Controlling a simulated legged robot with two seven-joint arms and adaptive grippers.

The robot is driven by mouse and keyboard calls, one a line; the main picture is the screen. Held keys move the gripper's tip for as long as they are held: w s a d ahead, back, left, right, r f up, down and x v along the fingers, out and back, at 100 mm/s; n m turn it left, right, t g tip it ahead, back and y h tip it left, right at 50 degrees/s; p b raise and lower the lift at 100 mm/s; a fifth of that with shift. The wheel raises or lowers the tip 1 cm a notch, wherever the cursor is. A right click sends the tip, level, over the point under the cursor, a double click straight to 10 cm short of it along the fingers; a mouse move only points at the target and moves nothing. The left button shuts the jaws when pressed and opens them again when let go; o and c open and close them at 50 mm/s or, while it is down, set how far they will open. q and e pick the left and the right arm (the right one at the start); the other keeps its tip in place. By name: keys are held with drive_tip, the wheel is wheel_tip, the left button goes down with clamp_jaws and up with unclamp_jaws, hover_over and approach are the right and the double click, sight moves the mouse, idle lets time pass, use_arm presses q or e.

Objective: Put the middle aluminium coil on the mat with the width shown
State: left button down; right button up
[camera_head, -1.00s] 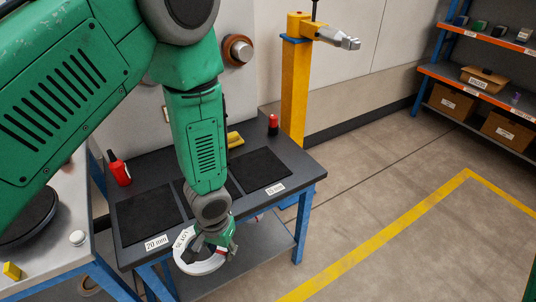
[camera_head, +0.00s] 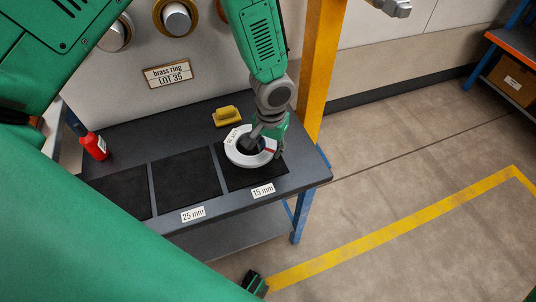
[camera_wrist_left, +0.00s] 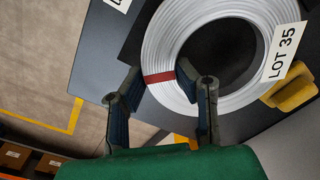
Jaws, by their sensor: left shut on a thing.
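My left gripper (camera_head: 268,143) is shut on the silver aluminium coil (camera_head: 236,157), gripping one side of its ring. In the left wrist view the gripper (camera_wrist_left: 165,105) has its fingers either side of the coil wall, near a red band; the coil (camera_wrist_left: 160,45) bears a white "LOT 35" tag. The coil lies flat over the right black mat (camera_head: 265,178), tagged "15 mm"; I cannot tell whether it touches. The middle mat (camera_head: 186,180) is bare and tagged "25 mm". The left mat (camera_head: 122,190) is partly hidden by my arm.
A yellow block (camera_head: 228,116) lies on the table (camera_head: 150,135) behind the mats. A red bottle (camera_head: 95,146) stands at its left. A wall plate (camera_head: 168,75) reads "brass ring LOT 35". A yellow post (camera_head: 318,70) stands close behind my left gripper. The floor at right is clear.

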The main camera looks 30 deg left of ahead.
sight(269, 163)
use_arm(q)
drive_tip(key=shift+w+f, duration=0.1)
drive_tip(key=shift+f, duration=0.5)
drive_tip(key=shift+a+f, duration=0.2)
drive_tip(key=shift+f, duration=0.05)
drive_tip(key=f, duration=0.2)
drive_tip(key=a+f, duration=0.1)
drive_tip(key=f, duration=0.1)
drive_tip(key=shift+a, duration=0.1)
drive_tip(key=shift+d+r, duration=0.2)
drive_tip(key=shift+d, duration=0.1)
drive_tip(key=shift+d+f+b, duration=0.25)
drive_tip(key=shift+d+b, duration=0.1)
drive_tip(key=shift+b, duration=0.05)
drive_tip(key=c, duration=1.2)
unclamp_jaws()
drive_tip(key=shift+a+f, duration=0.1)
drive_tip(key=shift+a, duration=0.3)
use_arm(e)
drive_tip(key=shift+a+f, duration=0.3)
drive_tip(key=shift+a, duration=0.1)
use_arm(q)
drive_tip(key=shift+d, duration=0.1)
use_arm(e)
drive_tip(key=shift+d, duration=0.1)
